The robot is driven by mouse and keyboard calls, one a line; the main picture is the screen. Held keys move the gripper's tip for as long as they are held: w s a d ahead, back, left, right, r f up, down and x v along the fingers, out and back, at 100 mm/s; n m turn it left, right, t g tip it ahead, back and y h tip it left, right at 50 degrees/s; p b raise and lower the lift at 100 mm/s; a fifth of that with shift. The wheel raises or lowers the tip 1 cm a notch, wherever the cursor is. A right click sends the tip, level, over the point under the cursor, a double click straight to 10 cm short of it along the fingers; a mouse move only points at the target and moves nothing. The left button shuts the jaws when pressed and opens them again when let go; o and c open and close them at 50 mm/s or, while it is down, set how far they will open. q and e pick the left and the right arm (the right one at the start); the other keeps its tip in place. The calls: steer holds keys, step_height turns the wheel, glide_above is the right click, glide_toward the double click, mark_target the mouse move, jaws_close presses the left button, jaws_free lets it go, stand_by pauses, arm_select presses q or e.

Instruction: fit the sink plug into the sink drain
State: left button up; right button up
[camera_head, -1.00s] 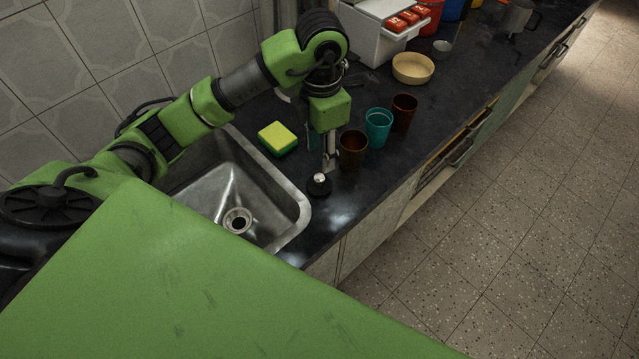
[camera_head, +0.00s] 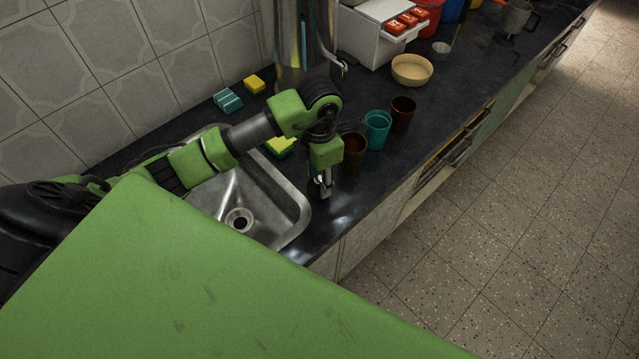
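The sink drain (camera_head: 238,220) is a round metal ring with a dark opening in the floor of the steel sink (camera_head: 290,196). The black sink plug (camera_head: 314,187) stands on the dark worktop just right of the sink rim. My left gripper (camera_head: 323,189) points down at the plug and hides most of it, including its knob. The fingers are small here, and I cannot tell whether they are closed on the knob. My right gripper is out of view.
Brown cups (camera_head: 354,151) and a teal cup (camera_head: 377,130) stand close behind the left gripper. A yellow-green sponge (camera_head: 281,147) lies partly behind my arm. A cream bowl (camera_head: 412,70) and a white box (camera_head: 375,40) are farther back. The sink basin is empty.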

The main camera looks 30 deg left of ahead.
mark_target(320, 180)
arm_select(q)
jaws_close()
steer(key=shift+r, duration=0.1)
steer(key=shift+r+b, duration=0.35)
steer(key=shift+r, duration=0.1)
step_height(320, 180, up, 2)
steer(key=shift+d+r+b, duration=0.15)
steer(key=shift+r+b, duration=0.05)
steer(key=shift+b, duration=0.3)
steer(key=s+d+r, duration=0.8)
steer(key=s+r, duration=0.1)
steer(key=s, duration=0.1)
steer(key=shift+s+d+r, duration=0.3)
steer(key=shift+d, duration=0.1)
